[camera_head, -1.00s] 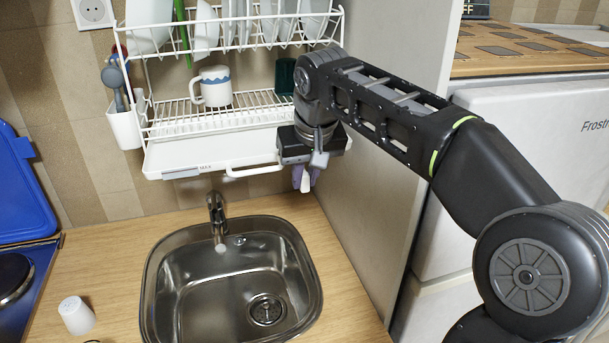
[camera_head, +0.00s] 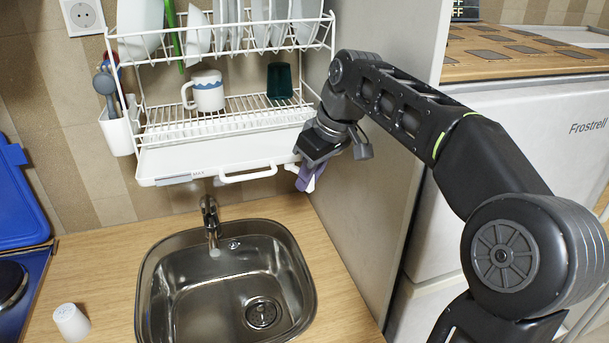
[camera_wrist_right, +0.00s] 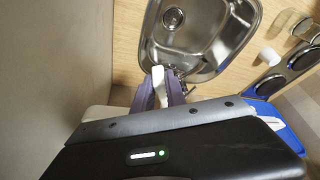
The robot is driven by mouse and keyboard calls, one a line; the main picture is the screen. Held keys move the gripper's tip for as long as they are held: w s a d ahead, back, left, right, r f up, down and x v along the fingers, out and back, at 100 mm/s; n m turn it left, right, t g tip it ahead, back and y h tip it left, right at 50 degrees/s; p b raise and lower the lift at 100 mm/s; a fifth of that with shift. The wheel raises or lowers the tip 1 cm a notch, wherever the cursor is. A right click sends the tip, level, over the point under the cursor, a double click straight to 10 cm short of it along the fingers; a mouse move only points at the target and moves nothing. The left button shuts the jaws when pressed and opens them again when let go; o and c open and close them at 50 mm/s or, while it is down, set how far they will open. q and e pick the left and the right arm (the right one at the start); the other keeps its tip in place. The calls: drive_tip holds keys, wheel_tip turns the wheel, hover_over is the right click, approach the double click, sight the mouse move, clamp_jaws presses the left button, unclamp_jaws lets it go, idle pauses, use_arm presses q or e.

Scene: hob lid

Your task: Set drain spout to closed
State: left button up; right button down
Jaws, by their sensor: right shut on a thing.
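The white drain spout (camera_head: 311,184) hangs at the right front corner of the dish rack's white drip tray (camera_head: 220,156). My right gripper (camera_head: 306,179) is shut on it, with purple fingers on either side. In the right wrist view the white spout (camera_wrist_right: 159,86) shows between the purple fingers, its end toward the sink. The fingers and wrist hide where the spout joins the tray, so its exact setting is hard to tell. My left gripper is not in view.
The sink (camera_head: 228,285) with its tap (camera_head: 210,220) lies below the tray. A grey side panel (camera_head: 385,190) stands close to the right of my wrist. A mug (camera_head: 207,93) and a dark green cup (camera_head: 280,82) stand on the rack. A white cup (camera_head: 71,322) is on the counter.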

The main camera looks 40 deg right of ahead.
drive_tip(key=shift+w+d+n+y, duration=0.15)
drive_tip(key=shift+d+n+y, duration=0.2)
drive_tip(key=shift+n, duration=0.55)
drive_tip(key=c, duration=1.4)
unclamp_jaws()
drive_tip(key=shift+o, duration=0.2)
